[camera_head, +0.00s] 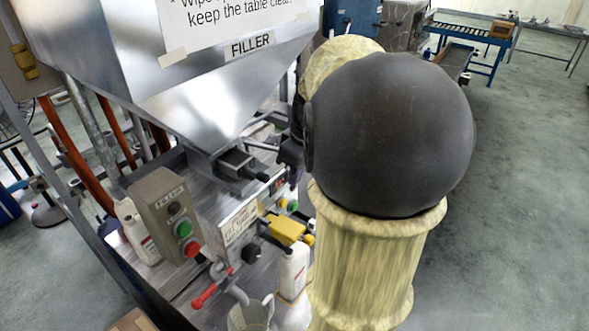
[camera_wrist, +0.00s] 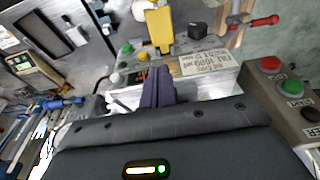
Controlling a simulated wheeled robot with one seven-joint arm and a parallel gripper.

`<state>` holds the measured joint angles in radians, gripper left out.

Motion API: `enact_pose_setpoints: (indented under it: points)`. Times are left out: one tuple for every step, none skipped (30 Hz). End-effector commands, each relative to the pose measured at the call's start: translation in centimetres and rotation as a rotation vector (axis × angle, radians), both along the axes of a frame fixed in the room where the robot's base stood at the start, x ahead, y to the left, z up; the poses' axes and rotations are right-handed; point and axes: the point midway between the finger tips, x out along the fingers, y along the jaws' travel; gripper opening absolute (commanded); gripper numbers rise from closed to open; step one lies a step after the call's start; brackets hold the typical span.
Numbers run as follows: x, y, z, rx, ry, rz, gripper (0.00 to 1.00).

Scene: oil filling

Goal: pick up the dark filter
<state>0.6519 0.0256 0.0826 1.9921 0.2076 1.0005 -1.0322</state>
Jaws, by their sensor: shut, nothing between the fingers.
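I cannot make out the dark filter for certain in either view. A small black block (camera_head: 251,253) sits on the front of the filler, below the label plate; I cannot tell whether it is a knob or the filter. In the head view my own arm covers much of the middle and right.
The filler hopper (camera_head: 215,85) fills the upper left. A control box (camera_head: 168,215) with green and red buttons stands below it. A yellow valve (camera_head: 286,230), a white bottle (camera_head: 293,270), a red lever (camera_head: 205,295) and a metal jug (camera_head: 250,315) crowd the front. Open floor lies right.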

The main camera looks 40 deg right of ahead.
Motion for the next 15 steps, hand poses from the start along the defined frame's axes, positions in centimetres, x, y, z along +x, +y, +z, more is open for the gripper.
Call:
enact_pose_setpoints:
  points:
    - [0.9,0.4,0.3,0.001,0.002,0.006,0.0]
    - [1.4,0.6,0.3,0.002,0.002,0.005,0.0]
    - [2.0,0.8,0.3,0.001,0.003,0.005,0.0]
    - [2.5,1.0,0.3,0.001,0.003,0.005,0.0]
    - [3.0,1.2,0.3,0.001,0.003,0.006,0.0]
    - [3.7,1.5,0.3,0.002,0.003,0.006,0.0]
    - [4.2,1.6,0.4,0.001,0.003,0.005,0.0]
    - [4.7,1.8,0.4,0.001,0.001,0.004,0.0]
    - [5.4,2.1,0.3,0.002,0.003,0.005,0.0]
    - [5.8,2.3,0.3,0.002,0.002,0.006,0.0]
    - [6.3,2.5,0.3,0.002,0.002,0.005,0.0]
    - [7.0,2.7,0.4,0.001,0.001,0.004,0.0]
    - [7.5,2.9,0.4,0.001,0.001,0.004,0.0]
    - [8.0,3.1,0.3,0.001,0.003,0.005,0.0]
    - [8.6,3.3,0.4,0.002,0.002,0.005,0.0]
